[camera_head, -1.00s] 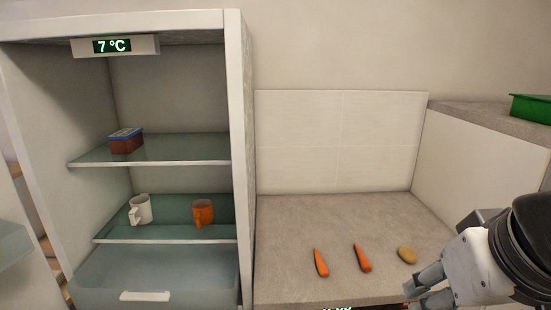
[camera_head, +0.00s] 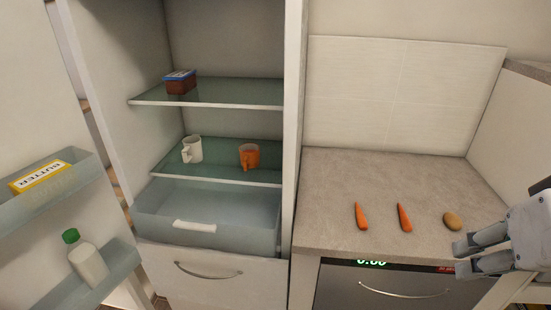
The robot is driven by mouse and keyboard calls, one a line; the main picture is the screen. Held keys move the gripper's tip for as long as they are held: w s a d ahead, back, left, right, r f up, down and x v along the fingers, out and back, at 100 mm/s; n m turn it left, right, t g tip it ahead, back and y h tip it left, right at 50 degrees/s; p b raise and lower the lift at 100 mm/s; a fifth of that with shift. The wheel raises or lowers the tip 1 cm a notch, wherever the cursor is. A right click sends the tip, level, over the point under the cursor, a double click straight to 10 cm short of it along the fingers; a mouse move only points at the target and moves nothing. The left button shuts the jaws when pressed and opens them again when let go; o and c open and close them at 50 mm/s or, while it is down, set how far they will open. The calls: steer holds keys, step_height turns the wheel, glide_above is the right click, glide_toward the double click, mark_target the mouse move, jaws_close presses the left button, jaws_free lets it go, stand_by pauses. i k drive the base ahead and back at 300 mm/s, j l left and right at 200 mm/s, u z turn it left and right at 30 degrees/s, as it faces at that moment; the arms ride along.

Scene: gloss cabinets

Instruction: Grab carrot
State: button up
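Two orange carrots lie on the grey countertop (camera_head: 330,190). The left carrot (camera_head: 361,216) and the right carrot (camera_head: 404,218) lie a short way apart, both clear of my gripper. My gripper (camera_head: 458,258) is at the right edge of the view, in front of the counter's front edge, to the right of and nearer than the carrots. Its two fingers point left and stand apart with nothing visible between them. Part of my gripper is cut off by the picture edge.
A potato (camera_head: 452,221) lies right of the carrots, close to my gripper. An open fridge on the left holds a white mug (camera_head: 192,149), an orange mug (camera_head: 249,156) and a box (camera_head: 180,82). Its door shelves hold butter (camera_head: 41,177) and a bottle (camera_head: 86,260). An oven (camera_head: 390,288) is below the counter.

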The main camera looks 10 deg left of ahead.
mark_target(363, 223)
steer(key=i+j, duration=0.4)
steer(key=j, duration=0.15)
steer(key=i+j, duration=0.35)
steer(key=j, duration=0.2)
